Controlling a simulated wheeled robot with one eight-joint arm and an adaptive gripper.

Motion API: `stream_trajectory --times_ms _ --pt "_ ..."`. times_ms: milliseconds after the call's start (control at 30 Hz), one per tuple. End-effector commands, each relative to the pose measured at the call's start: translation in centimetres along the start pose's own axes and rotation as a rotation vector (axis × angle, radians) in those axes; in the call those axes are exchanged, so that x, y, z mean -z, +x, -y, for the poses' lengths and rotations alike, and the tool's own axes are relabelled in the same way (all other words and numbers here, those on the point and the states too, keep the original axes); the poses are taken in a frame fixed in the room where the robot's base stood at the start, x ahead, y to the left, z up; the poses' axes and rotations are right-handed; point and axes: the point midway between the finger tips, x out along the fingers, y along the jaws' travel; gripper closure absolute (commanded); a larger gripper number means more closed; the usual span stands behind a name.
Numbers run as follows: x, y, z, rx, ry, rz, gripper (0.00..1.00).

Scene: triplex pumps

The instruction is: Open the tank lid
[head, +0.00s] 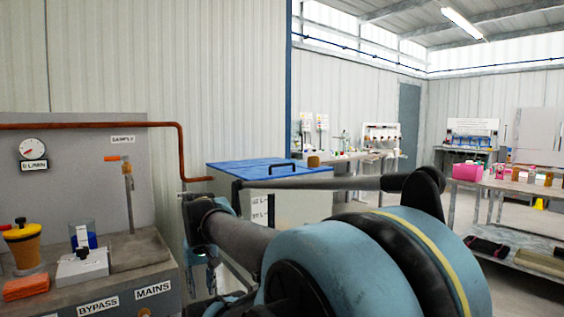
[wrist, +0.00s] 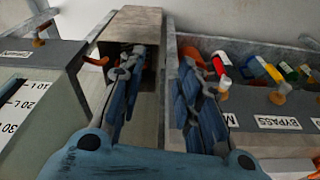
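The tank (head: 300,208) is a pale box with level markings on its front, standing against the wall in the middle of the head view. Its blue lid (head: 237,170) lies flat and shut on top, with a black bar handle (head: 283,168) on it. My gripper (wrist: 162,65) is open and empty, its two blue fingers apart. In the head view it hangs in front of and left of the tank, partly hidden by my arm, apart from the lid handle. The tank's marked side (wrist: 28,102) shows at the left of the wrist view; the lid handle is not identifiable there.
A copper pipe (head: 180,150) runs beside the tank. Cluttered tables stand at right.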

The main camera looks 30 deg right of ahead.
Motion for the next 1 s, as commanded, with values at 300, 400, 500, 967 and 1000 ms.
stream_trajectory --times_ms 300,400,500,967,1000 --pt "11.7 -13.2 -4.9 -0.002 0.344 0.013 0.69" --pt "15.1 -17.1 -7.3 -0.003 0.454 0.016 0.69" --pt "18.2 -20.8 -10.0 -0.002 0.565 0.018 0.69" --pt "27.8 -35.6 -26.0 0.005 1.070 0.017 0.69" --pt "28.2 -36.6 -27.5 0.007 1.112 0.016 0.69"
